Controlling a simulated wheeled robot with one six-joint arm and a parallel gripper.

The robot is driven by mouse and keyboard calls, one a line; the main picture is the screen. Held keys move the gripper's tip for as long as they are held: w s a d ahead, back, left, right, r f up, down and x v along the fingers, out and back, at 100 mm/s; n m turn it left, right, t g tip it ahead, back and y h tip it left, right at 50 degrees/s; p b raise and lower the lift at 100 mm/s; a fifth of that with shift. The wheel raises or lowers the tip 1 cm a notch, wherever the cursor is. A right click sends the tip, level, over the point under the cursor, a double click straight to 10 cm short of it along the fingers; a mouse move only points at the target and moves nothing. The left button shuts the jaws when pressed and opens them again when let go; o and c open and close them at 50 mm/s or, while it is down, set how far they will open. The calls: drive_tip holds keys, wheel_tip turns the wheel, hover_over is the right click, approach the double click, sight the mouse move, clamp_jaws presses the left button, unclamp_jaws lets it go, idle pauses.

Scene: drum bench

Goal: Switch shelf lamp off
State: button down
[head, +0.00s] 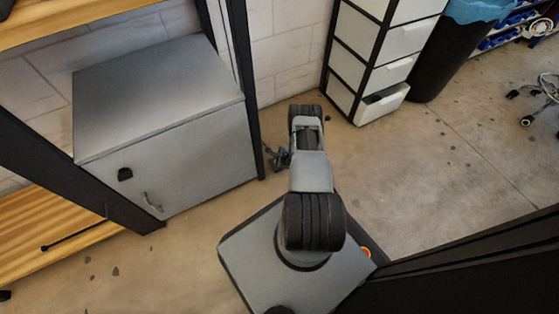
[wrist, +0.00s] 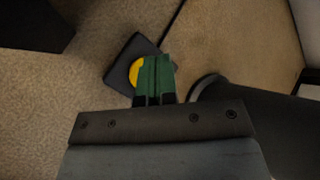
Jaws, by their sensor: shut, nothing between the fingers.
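My gripper (wrist: 157,62) shows in the wrist view with its green fingers shut together, nothing between them. Just beyond the fingers is a dark square pad (wrist: 122,70) with a yellow round part (wrist: 135,72). The fingers cover the right side of the yellow part. I cannot tell whether the fingertips touch the pad. No shelf lamp can be made out in either view, so I cannot tell whether it is lit.
A grey cabinet (head: 195,150) stands at the left, under a wooden shelf (head: 70,18). A white drawer unit (head: 385,55) and a black bin (head: 447,52) stand at the back. The concrete floor (head: 440,150) at the right is largely clear.

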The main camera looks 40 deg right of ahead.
wheel_tip(320, 180, up, 5)
drive_tip(key=p, duration=0.4)
drive_tip(key=shift+r, duration=0.2)
